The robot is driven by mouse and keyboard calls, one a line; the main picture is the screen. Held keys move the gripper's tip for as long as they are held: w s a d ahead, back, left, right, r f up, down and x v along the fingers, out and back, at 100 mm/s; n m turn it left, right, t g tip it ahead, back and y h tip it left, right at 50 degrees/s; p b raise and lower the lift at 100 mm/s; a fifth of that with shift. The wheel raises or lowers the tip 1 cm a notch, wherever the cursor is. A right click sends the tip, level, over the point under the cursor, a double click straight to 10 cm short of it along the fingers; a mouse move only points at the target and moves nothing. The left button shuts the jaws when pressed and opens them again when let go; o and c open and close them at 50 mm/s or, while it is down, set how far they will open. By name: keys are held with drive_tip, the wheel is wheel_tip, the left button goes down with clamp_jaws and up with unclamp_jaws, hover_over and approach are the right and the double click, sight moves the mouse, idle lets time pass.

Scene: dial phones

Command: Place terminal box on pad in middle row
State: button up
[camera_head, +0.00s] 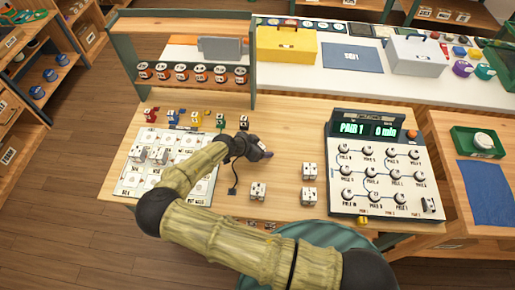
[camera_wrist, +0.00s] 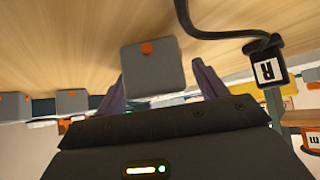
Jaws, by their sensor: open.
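White-grey terminal boxes stand on the wooden table in the head view: one nearest the board (camera_head: 258,190), one to its right (camera_head: 308,196), and one behind that (camera_head: 309,170). Two more boxes (camera_head: 138,153) (camera_head: 160,155) sit on the pale pad board (camera_head: 125,185) at left, whose pads are partly hidden by my arm. My gripper (camera_head: 265,154) is over the table, right of the board. In the wrist view, a grey box with an orange square (camera_wrist: 152,72) shows between the spread fingers of my gripper (camera_wrist: 160,88); I cannot tell whether they touch it.
A console (camera_head: 385,180) with knobs stands at right. Small coloured parts (camera_head: 172,117) line the back of the table, before a shelf frame (camera_head: 190,72).

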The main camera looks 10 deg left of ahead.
sight(260, 144)
idle(0.3)
drive_tip(key=c, duration=1.2)
drive_tip(key=shift+o, duration=0.2)
wheel_tip(260, 144, up, 10)
drive_tip(key=shift+b, duration=1.2)
